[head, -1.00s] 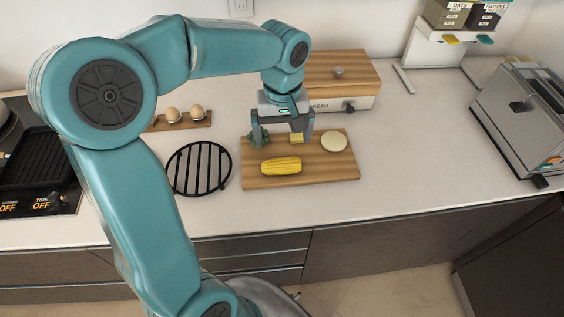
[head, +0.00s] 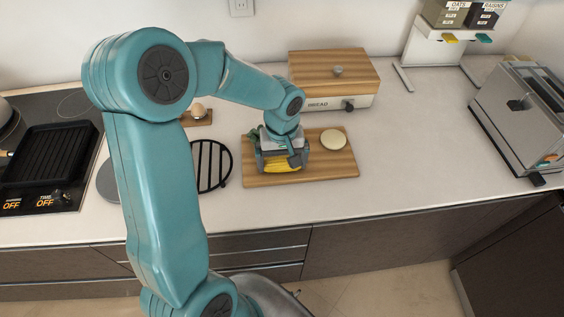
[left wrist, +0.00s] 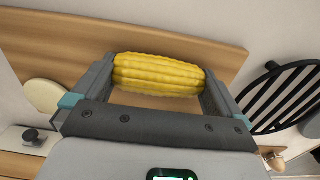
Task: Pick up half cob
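The yellow half cob (head: 285,168) lies on the wooden board (head: 335,165); most of it is hidden by my left gripper in the head view. In the left wrist view the cob (left wrist: 158,74) lies crosswise between the two fingers, one at each end. My left gripper (head: 282,164) is low over the board, spread about as wide as the cob is long, and looks open. The left wrist view shows the fingers (left wrist: 160,85) very close to the cob's ends; I cannot tell whether they touch. My right gripper is not in view.
A pale round item (head: 333,139) lies on the board's right, and a green item (head: 252,133) is partly hidden at its left. A black round rack (head: 213,165) lies left of the board. A bread box (head: 334,78) stands behind.

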